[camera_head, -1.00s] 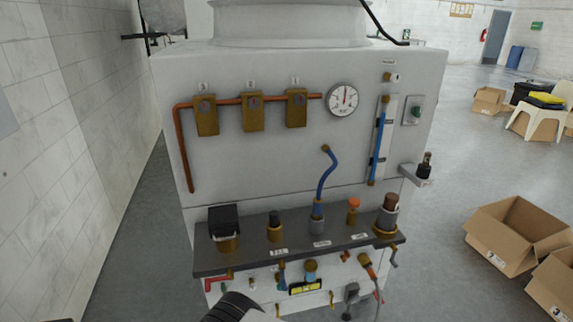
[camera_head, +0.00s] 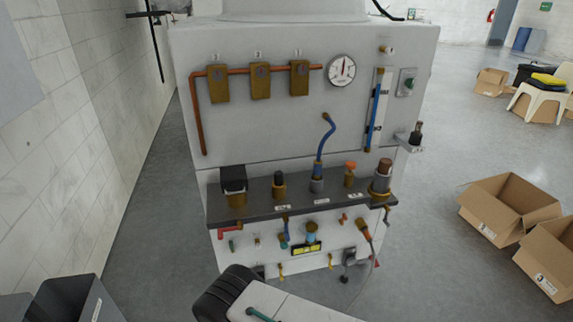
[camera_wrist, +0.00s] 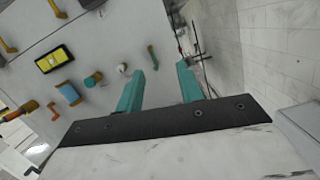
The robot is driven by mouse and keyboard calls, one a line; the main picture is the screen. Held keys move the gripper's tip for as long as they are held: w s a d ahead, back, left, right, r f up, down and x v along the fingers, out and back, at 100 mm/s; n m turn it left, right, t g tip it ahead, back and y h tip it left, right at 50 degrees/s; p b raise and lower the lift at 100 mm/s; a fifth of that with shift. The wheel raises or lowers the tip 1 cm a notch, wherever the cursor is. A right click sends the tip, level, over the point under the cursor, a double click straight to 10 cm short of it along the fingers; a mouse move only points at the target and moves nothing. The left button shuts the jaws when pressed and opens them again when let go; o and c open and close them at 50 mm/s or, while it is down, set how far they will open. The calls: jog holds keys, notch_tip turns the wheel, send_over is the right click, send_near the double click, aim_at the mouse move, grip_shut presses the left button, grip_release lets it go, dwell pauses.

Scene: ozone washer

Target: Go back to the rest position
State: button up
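My gripper (camera_wrist: 159,82) shows in the wrist view with its two teal fingers apart and nothing between them. The lower front of the white ozone washer (camera_wrist: 140,35) is beyond the fingertips, with a gap in front of it. In the head view the washer (camera_head: 290,130) stands in the middle, with a dark shelf (camera_head: 330,205) of valves and fittings. My arm reaches in at the bottom of the head view, in front of the washer's lower part.
Grey bins (camera_head: 72,300) stand at the lower left beside the tiled wall (camera_head: 60,130). Open cardboard boxes (camera_head: 507,207) lie on the floor at the right. A white chair (camera_head: 540,100) is farther back. Grey floor is clear between the washer and the boxes.

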jog(key=s+f+n+g, duration=0.1)
jog(key=s+f+g, duration=0.3)
jog(key=f, duration=0.1)
jog(key=s+d+r+n+g+h, duration=0.1)
jog(key=d+r+g, duration=0.4)
jog(key=r, duration=0.8)
jog(key=s+d+r+g+h, duration=0.1)
jog(key=d+r+g, duration=0.35)
jog(key=r, duration=0.85)
jog(key=s+d+r+n+g+h, duration=0.1)
jog(key=d+r+g, duration=0.2)
jog(key=d+r, duration=0.75)
jog(key=s+d+r+m+t, duration=0.1)
jog(key=s+d+r, duration=0.5)
jog(key=d+r, duration=0.3)
jog(key=s+d+r+m, duration=0.2)
jog(key=s+d+r, duration=0.5)
jog(key=r, duration=0.6)
jog(key=s+d+r+m+t+h, duration=0.1)
jog(key=s+d+r, duration=0.6)
jog(key=d+r, duration=0.4)
jog(key=shift+d+t, duration=0.35)
jog(key=shift+d, duration=0.1)
